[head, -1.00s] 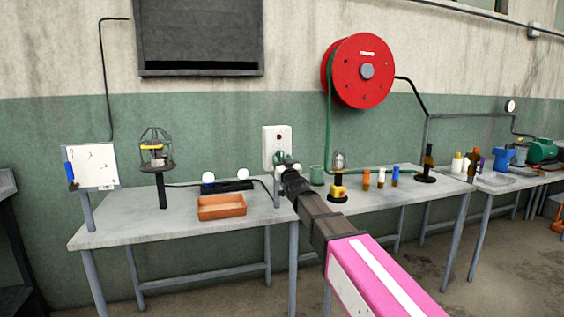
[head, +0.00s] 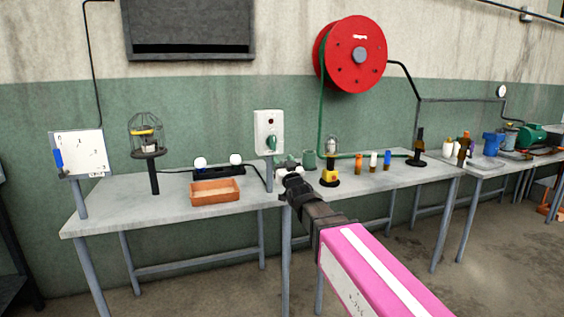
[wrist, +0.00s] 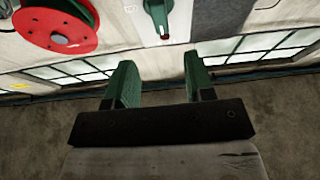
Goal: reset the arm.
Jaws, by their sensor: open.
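My gripper (head: 290,178) is at the end of my pink and dark arm, in front of the table's middle in the head view. In the wrist view my gripper (wrist: 160,82) shows two green fingers wide apart with nothing between them. The white switch box (head: 265,122) with a green rotary handle (head: 272,143) stands behind and slightly left of the gripper, and the handle is clear of it. The handle also shows in the wrist view (wrist: 157,14), beyond the fingers.
A red hose reel (head: 350,55) hangs on the wall. A second table stands at the right.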

